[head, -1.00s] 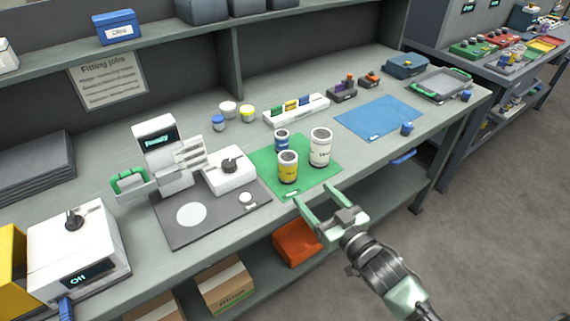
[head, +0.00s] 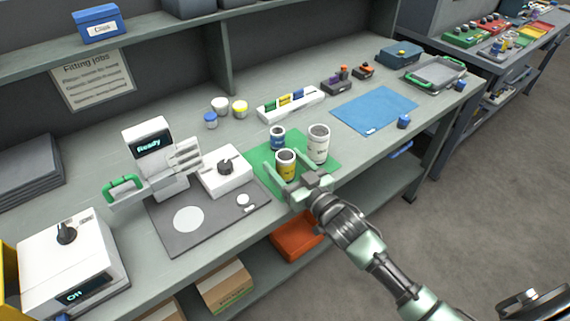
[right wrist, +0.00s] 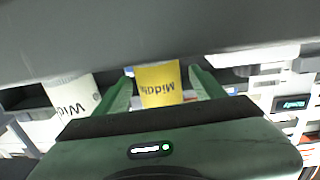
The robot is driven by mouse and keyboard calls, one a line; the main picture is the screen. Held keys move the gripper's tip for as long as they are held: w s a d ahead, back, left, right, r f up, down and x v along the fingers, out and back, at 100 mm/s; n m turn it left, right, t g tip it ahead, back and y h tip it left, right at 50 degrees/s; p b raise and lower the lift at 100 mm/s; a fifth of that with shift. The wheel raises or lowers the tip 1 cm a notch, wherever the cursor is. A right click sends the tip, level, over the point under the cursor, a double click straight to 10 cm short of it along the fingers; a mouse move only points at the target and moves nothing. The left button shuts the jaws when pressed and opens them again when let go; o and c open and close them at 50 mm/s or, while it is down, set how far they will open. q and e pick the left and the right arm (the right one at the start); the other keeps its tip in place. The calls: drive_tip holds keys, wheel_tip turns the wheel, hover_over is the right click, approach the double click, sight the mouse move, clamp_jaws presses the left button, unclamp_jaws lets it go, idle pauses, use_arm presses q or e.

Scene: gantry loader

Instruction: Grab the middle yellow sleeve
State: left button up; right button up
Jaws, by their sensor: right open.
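The yellow sleeve (head: 286,172) stands upright on the green mat (head: 262,163), in front of a blue-banded sleeve (head: 278,139) and left of a larger white sleeve (head: 318,146). My right gripper (head: 284,159) is open, with one finger on each side of the yellow sleeve. In the right wrist view the yellow sleeve (right wrist: 158,84), its label reading "Middle" upside down, shows between the two green fingers (right wrist: 160,88). The white "Wide" sleeve (right wrist: 70,108) is outside the fingers there. Whether either finger touches the yellow sleeve is unclear. My left gripper is not in view.
A grey board (head: 165,222) with a white box with a knob (head: 226,174) lies left of the mat. Behind are small jars (head: 220,106) and a white rack (head: 291,104). A blue mat (head: 373,109) to the right is mostly clear. A red bin (head: 296,240) sits below.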

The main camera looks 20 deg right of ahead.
clamp_jaws()
drive_tip(key=shift+r, duration=0.1)
drive_tip(key=shift+r, duration=0.1)
